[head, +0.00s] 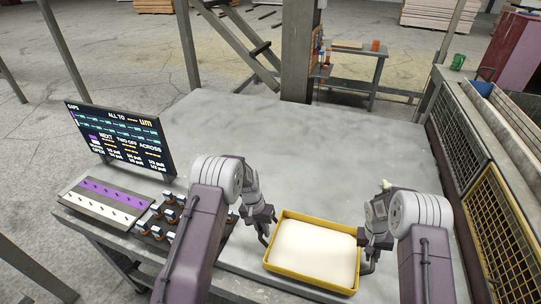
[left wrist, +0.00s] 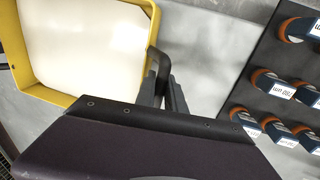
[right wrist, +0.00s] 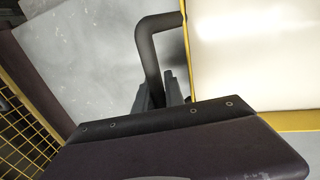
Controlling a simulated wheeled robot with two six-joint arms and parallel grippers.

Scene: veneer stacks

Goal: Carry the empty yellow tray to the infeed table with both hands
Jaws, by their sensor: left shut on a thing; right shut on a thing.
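The yellow tray (head: 310,283) is at the front edge of the grey table, between my two grippers. Its pale floor is bare, and it looks level. I cannot tell whether it touches the tabletop. My left gripper (head: 266,236) is shut on the dark handle at the tray's left side; the bent handle (left wrist: 158,66) shows in the left wrist view. My right gripper (head: 367,264) is shut on the handle at the right side; that handle (right wrist: 150,45) shows in the right wrist view. The infeed table cannot be told for certain from these frames.
A dark board with several small cylinders (head: 171,214), a purple-and-white strip board (head: 105,203) and a screen (head: 118,138) stand left of the tray. A yellow mesh guard (head: 490,225) runs along the right. The grey tabletop (head: 300,150) beyond the tray is clear.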

